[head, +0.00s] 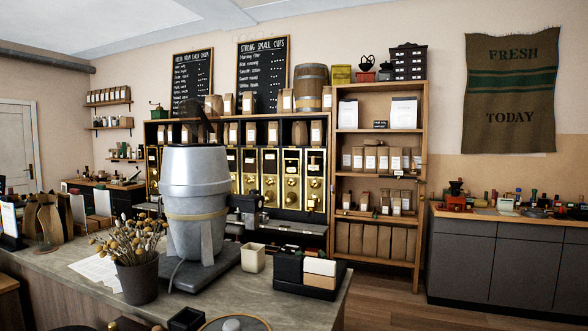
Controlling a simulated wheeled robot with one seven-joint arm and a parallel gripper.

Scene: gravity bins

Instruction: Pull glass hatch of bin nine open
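A row of gravity bins with brass-coloured fronts stands in a dark wooden rack against the back wall. Bins at the left (153,168) show partly, and the vessel hides those between. The numbers are too small to read, so I cannot tell which is bin nine, nor whether its glass hatch is open or shut. My gripper is not seen in this view.
A counter (330,292) crosses the front, bearing the grey vessel (194,185), a pot of dried flowers (138,280), a pale cup (252,258) and a black box (290,268). A bag shelf (380,215) stands right of the bins. Bare floor (400,295) shows before grey cabinets (505,260).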

